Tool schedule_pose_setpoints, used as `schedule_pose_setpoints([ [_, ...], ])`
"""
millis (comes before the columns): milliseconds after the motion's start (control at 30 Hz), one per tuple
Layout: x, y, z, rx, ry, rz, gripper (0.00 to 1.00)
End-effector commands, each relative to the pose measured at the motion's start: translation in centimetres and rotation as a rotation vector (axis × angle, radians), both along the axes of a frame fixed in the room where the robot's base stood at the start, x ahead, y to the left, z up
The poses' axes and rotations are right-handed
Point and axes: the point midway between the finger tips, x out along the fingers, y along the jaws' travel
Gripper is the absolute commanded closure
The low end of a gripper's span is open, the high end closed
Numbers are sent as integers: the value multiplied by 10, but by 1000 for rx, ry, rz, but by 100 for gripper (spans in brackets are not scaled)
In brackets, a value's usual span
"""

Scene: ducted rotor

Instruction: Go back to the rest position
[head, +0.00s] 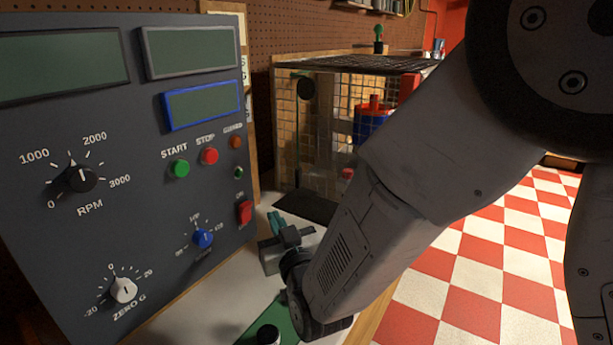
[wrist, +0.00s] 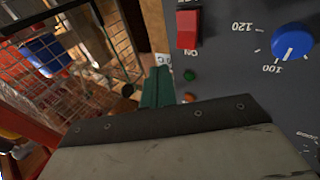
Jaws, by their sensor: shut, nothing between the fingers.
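My gripper (head: 276,221) is low in front of the dark control panel (head: 130,220), near the panel's lower right edge. Its teal fingers are shut with nothing between them. They also show in the wrist view (wrist: 157,86), pointing away past the panel's edge. My arm comes down from the upper right of the head view and is bent. In the wrist view the red switch (wrist: 187,30) and the blue knob (wrist: 292,41) are to the right of the fingers. I see a gap to the panel but cannot tell how wide it is.
A wire mesh cage (head: 317,135) with a blue and red thing (head: 371,122) inside stands behind my gripper. The panel carries START (head: 179,168) and STOP (head: 209,156) buttons. A green pad (head: 283,318) with a dark knob lies on the bench. The checkered floor (head: 480,265) at right is clear.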

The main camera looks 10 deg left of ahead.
Motion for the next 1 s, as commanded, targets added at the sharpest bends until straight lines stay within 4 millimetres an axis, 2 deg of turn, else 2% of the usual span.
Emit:
schedule_pose_setpoints([
  [67, 6, -7, 4, -9, 22, -9, 100],
  [167, 21, -29, 14, -41, 97, -31, 100],
  [300, 41, -83, 28, -120, 273, -79, 100],
  [367, 43, -110, 34, -155, 357, -102, 100],
  [533, 28, -192, 44, -253, 599, -169, 100],
  [667, -6, -257, 49, -318, 788, -231, 100],
  [767, -43, -305, 52, -363, 939, -281, 100],
  [900, -110, -364, 56, -411, 1154, -362, 100],
  [1000, -160, -396, 59, -432, 1297, -416, 100],
])
